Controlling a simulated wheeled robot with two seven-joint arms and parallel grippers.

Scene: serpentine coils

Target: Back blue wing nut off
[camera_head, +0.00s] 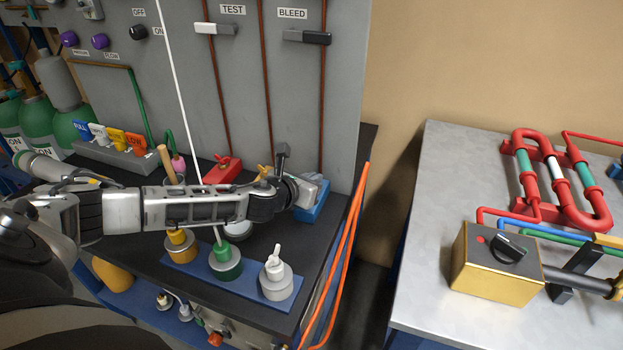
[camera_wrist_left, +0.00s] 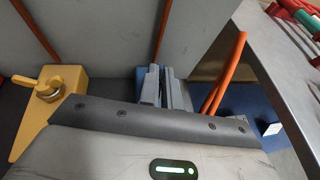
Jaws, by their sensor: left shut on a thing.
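The blue block (camera_head: 312,212) of the blue wing nut stands at the right end of the row on the black bench. My left gripper (camera_head: 306,190) is over this block, with its arm coming in from the left. In the left wrist view its two grey fingers (camera_wrist_left: 166,88) are close together against the blue block (camera_wrist_left: 141,72), shut on the blue wing nut. The nut itself is hidden by the fingers. My right gripper is not in view.
A yellow block with a yellow wing nut (camera_wrist_left: 48,88) stands just left of my fingers. A red block (camera_head: 222,171) is further left. The grey panel (camera_head: 345,60) rises behind. Orange hoses (camera_head: 350,230) hang at the bench's right edge. A blue strip (camera_head: 250,284) carries weights in front.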

